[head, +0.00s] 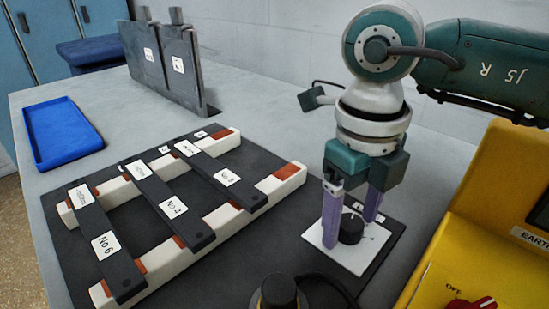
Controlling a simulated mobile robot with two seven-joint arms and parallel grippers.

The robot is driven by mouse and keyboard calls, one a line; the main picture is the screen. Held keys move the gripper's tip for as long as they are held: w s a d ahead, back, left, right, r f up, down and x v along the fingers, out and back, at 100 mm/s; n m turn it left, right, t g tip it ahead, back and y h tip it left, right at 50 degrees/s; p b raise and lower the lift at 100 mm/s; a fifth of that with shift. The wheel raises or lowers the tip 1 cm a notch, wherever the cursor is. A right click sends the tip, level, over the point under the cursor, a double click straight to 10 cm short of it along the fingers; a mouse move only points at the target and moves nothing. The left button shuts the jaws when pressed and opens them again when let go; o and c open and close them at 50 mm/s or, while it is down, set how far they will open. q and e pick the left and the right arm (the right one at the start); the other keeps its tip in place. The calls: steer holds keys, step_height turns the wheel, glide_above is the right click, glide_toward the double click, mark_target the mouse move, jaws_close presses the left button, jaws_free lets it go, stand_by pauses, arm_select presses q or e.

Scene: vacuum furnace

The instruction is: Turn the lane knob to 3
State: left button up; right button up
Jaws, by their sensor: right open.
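The lane knob (351,230) is a small black round knob on a white plate (326,246) at the right front corner of the dark mat. My right gripper (351,222) comes down over it, with its two purple fingers open, one on the left of the knob and one behind it on the right. I cannot tell whether either finger touches the knob. The marks on the plate are too small to read, and the fingers hide part of it. My left gripper is not in view.
On the mat (55,205), dark bars labelled No 6 (109,258), No 4 (164,200) and No 5 (222,180) lie across two white rails. A yellow cabinet (470,220) with a red switch (470,303) stands close at right. A blue tray (62,135) lies far left.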

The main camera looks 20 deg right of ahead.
steer(key=shift+c, duration=0.4)
jaws_close()
stand_by(0.4)
steer(key=m+p, duration=0.1)
steer(key=m, duration=0.3)
steer(key=shift+r, duration=0.1)
steer(key=shift+m+p, duration=0.55)
steer(key=shift+m, duration=1.25)
steer(key=shift+o, duration=0.4)
jaws_free()
